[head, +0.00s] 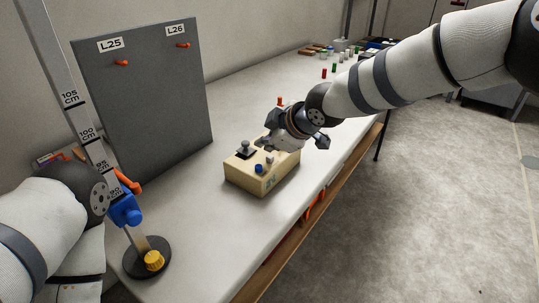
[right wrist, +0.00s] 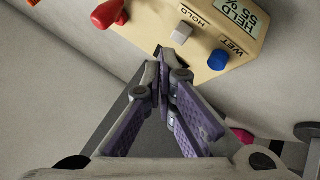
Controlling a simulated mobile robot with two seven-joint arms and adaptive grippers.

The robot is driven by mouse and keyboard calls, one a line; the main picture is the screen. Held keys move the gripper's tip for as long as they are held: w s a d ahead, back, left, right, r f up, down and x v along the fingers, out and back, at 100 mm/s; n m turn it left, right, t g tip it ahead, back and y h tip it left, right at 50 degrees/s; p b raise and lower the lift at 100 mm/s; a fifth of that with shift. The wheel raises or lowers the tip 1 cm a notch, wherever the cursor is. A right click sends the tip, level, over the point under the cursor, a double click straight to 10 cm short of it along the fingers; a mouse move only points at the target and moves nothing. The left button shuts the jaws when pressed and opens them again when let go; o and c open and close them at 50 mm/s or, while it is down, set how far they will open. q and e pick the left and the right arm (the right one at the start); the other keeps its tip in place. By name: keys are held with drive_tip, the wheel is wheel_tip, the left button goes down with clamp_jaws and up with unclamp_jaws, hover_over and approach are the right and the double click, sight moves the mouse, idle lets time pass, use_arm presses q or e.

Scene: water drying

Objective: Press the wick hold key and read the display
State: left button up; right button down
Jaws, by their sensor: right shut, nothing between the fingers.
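The tan instrument box (head: 262,184) stands on the bench and fills the top of the right wrist view. Its display (right wrist: 241,18) reads HELD 55 %. The small light grey key (right wrist: 181,33) is labelled HOLD, and the blue key (right wrist: 218,60) beside it is labelled WET. My right gripper (right wrist: 165,58) is shut and empty, its fingertips close to the HOLD key with a small gap seeming to show. In the head view my right gripper (head: 268,144) hangs over the box and hides its display. My left arm shows at the left, but its gripper is not in view.
A scale post with a blue clamp (head: 125,211) and round dark base (head: 138,262) stands at the near left. A grey panel (head: 145,95) labelled L25 and L26 stands behind. Several small items lie at the bench's far end. The bench (head: 190,220) left of the box is clear.

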sight(268, 163)
use_arm(q)
drive_tip(key=shift+w+r, duration=0.3)
use_arm(e)
wheel_tip(268, 163, up, 6)
idle(0.3)
idle(0.4)
